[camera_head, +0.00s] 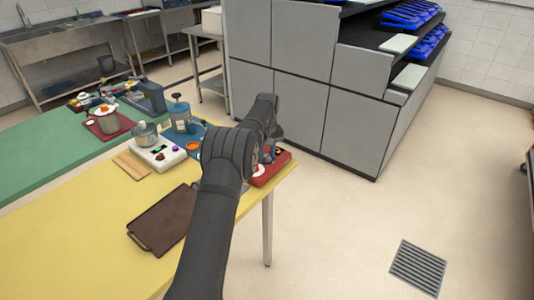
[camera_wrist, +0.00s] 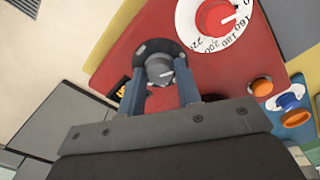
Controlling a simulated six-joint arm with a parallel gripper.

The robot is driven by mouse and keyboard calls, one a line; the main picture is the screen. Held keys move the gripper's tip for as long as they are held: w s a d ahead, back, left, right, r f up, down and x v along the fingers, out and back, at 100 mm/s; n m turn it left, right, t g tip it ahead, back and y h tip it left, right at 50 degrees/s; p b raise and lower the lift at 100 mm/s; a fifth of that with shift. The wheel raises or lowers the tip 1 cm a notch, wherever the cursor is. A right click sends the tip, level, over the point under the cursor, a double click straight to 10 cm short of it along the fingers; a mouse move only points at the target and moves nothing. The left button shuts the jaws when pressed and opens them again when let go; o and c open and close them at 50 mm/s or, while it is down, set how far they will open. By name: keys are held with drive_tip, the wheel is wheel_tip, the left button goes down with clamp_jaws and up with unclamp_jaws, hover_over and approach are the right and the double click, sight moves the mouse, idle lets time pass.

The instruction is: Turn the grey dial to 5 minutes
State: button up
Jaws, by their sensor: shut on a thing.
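The grey dial (camera_wrist: 160,70) sits on a dark round base on a red appliance (camera_wrist: 120,45), seen in the wrist view. It has a pale pointer line on its face. My gripper (camera_wrist: 160,88) has its two blue-grey fingers on either side of the dial, closed on it. In the head view the red appliance (camera_head: 277,167) is at the yellow table's right corner, and my arm hides the dial and the fingers. I cannot read the dial's minute scale.
Beside the grey dial is a red knob (camera_wrist: 214,17) on a white numbered disc. A brown tray (camera_head: 163,220) lies on the yellow table (camera_head: 85,245). Grey cabinets (camera_head: 300,95) stand behind.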

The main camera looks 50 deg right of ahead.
sight(267, 155)
drive_tip(key=shift+m, duration=2.5)
drive_tip(key=o, duration=1)
drive_tip(key=shift+c, duration=0.2)
wheel_tip(267, 155, up, 18)
drive_tip(key=shift+f, duration=0.25)
drive_tip(key=shift+f, duration=0.1)
wheel_tip(267, 155, down, 17)
drive_tip(key=shift+f, duration=0.15)
